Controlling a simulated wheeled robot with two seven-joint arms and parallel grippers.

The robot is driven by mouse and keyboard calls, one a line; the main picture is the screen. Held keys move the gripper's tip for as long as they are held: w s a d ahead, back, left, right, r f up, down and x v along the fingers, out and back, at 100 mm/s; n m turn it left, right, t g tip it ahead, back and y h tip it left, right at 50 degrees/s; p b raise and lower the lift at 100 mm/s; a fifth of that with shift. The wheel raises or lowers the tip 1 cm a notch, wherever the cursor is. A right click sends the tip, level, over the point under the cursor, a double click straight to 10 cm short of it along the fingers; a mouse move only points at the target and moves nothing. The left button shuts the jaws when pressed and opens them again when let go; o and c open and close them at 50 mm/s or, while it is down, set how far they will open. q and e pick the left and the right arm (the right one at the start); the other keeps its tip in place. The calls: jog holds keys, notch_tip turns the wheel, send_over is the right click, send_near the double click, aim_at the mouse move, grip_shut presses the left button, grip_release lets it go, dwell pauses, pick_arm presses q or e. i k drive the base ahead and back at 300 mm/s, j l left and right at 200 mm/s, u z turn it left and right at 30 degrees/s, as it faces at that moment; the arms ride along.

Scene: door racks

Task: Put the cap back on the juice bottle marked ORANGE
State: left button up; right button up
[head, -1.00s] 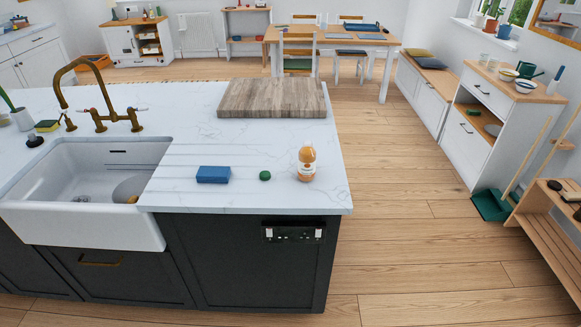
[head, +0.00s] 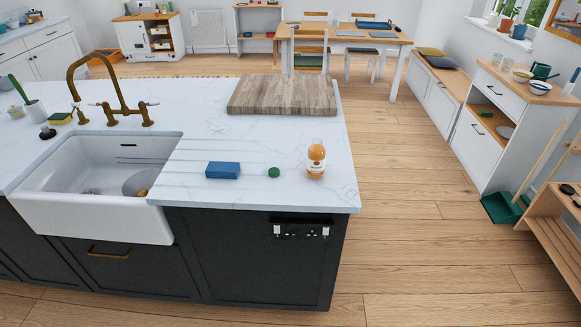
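A small orange juice bottle (head: 316,160) stands upright on the white marble counter near its front right corner. Its label is too small to read. A small round green cap (head: 274,172) lies on the counter just left of the bottle, apart from it. The bottle's top is too small to make out clearly. Neither of my grippers shows in the head view.
A blue block (head: 223,170) lies left of the green cap. A wooden board (head: 283,95) lies behind them. A white sink (head: 95,165) with a brass tap (head: 112,95) is at left. Wooden floor (head: 420,230) is clear right of the counter (head: 215,140).

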aim_at(316, 155)
jog(key=l+u, duration=0.45)
jog(key=l, duration=1.05)
jog(key=l+u, duration=0.1)
jog(key=l, duration=0.3)
jog(key=k+l+u, duration=0.1)
jog(key=l, duration=0.25)
